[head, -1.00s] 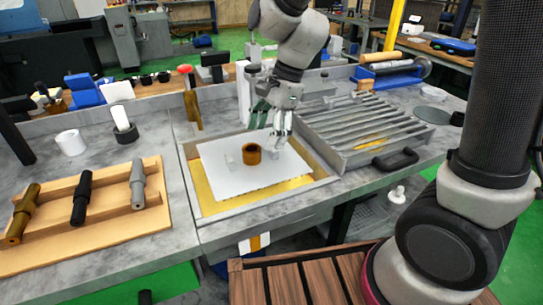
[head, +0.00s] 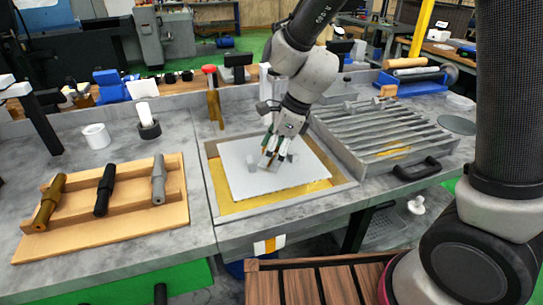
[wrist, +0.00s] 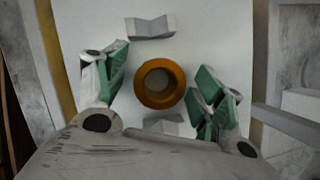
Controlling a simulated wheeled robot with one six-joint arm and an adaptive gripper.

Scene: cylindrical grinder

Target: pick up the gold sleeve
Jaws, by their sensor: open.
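The gold sleeve (wrist: 179,82) is a short orange-brown ring, seen from above in the wrist view with its round hole facing the camera. It is over a white plate (wrist: 82,18). My gripper (wrist: 162,80) is open, with one green-padded finger on each side of the sleeve and a visible gap on both sides. In the head view my gripper (head: 273,154) points down over the white plate (head: 245,182) and hides the sleeve. Whether the fingertips reach down to the sleeve's height is hard to tell.
Grey notched blocks lie at the sleeve's far side (wrist: 151,25) and near side (wrist: 166,126). The plate sits in a framed yellow tray (head: 219,206). A slatted rack (head: 385,132) stands close at the right. A wooden holder (head: 130,226) with stepped shafts is at the left.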

